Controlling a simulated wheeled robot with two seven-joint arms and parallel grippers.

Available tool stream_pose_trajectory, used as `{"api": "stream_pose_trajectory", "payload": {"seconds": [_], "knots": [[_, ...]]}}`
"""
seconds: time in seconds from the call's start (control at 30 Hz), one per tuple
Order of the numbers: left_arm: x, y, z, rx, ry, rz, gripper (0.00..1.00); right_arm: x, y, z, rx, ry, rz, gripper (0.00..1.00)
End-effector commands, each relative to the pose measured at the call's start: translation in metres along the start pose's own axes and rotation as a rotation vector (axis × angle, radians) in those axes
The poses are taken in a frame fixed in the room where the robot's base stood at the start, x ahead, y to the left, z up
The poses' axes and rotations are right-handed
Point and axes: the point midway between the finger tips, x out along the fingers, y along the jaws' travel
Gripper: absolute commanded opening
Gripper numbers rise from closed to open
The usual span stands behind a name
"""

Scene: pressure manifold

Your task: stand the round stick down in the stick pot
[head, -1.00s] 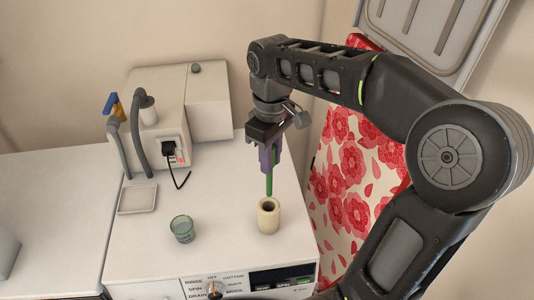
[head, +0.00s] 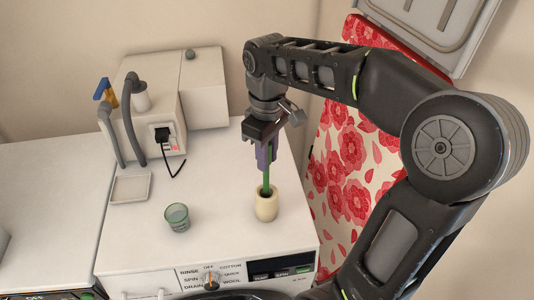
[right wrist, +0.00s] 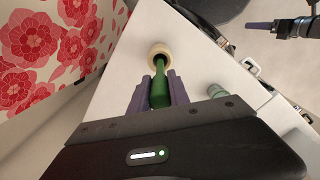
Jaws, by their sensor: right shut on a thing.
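The green round stick (head: 267,176) is held upright in my right gripper (head: 265,160), whose purple fingers are shut on its upper part. The cream stick pot (head: 266,207) stands on the white machine top, directly below the gripper. The stick's lower end is at the pot's mouth and appears to be inside it; how deep is hidden. In the right wrist view the stick (right wrist: 159,88) runs from between the fingers to the opening of the pot (right wrist: 160,50). My left gripper (right wrist: 260,27) shows at that view's top right, apart from everything; its jaw gap is unclear.
A green glass (head: 177,217) stands left of the pot, with a square dish (head: 131,188) farther left. A white box-like appliance (head: 155,125) with hoses and a black plug is behind. A red floral board (head: 350,160) stands at the right. The top around the pot is clear.

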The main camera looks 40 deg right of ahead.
Motion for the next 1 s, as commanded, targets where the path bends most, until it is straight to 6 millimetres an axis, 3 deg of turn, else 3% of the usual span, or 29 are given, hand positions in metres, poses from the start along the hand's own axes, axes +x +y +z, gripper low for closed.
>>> {"api": "stream_pose_trajectory", "payload": {"seconds": [1.0], "knots": [[0.044, -0.012, -0.006, 0.011, 0.013, 0.015, 0.78, 0.069, 0.000, 0.000, 0.000, -0.001, 0.000, 0.00]]}}
